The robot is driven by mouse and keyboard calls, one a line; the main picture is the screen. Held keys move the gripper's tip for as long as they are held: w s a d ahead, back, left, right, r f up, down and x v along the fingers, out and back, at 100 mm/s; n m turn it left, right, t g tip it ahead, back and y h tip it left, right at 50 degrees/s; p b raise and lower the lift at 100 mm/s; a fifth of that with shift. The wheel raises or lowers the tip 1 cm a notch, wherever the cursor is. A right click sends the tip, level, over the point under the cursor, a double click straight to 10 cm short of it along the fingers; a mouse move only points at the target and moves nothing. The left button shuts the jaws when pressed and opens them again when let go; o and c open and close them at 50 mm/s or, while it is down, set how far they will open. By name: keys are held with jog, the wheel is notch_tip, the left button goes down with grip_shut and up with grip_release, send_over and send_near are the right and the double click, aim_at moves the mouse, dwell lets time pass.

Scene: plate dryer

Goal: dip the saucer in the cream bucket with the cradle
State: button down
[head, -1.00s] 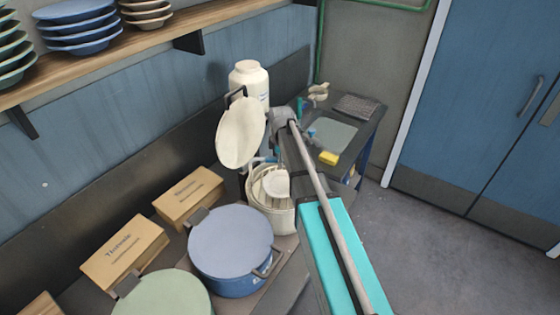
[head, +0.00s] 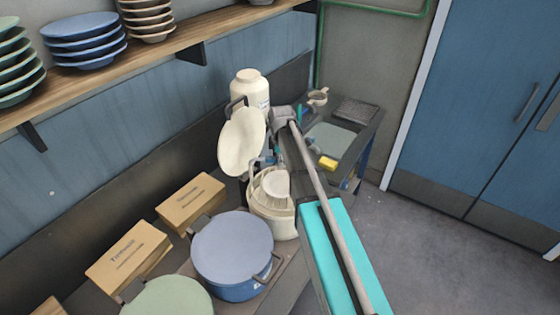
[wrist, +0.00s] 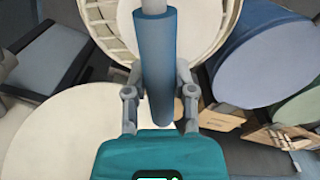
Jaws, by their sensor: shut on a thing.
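The cream bucket (head: 283,226) stands on the counter in the head view, with its cream lid (head: 242,142) raised. A pale round piece, which looks like the saucer (head: 276,184), shows inside the mouth, partly hidden by my arm. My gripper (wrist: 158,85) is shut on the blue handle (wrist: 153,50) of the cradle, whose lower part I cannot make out. In the wrist view the handle stands in front of the cream bucket's ribbed mouth (wrist: 105,14). In the head view my gripper (head: 265,162) is small and mostly hidden by my arm, close to the lid and bucket.
A blue lidded bucket (head: 232,248) and a green one (head: 168,298) stand nearer on the counter. Wooden boxes (head: 128,255) line the wall. A cream jar (head: 250,90) stands behind the lid. A yellow sponge (head: 328,163) lies on the table to the right.

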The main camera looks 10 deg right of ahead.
jog(key=shift+r+p, duration=0.75)
jog(key=shift+r, duration=0.2)
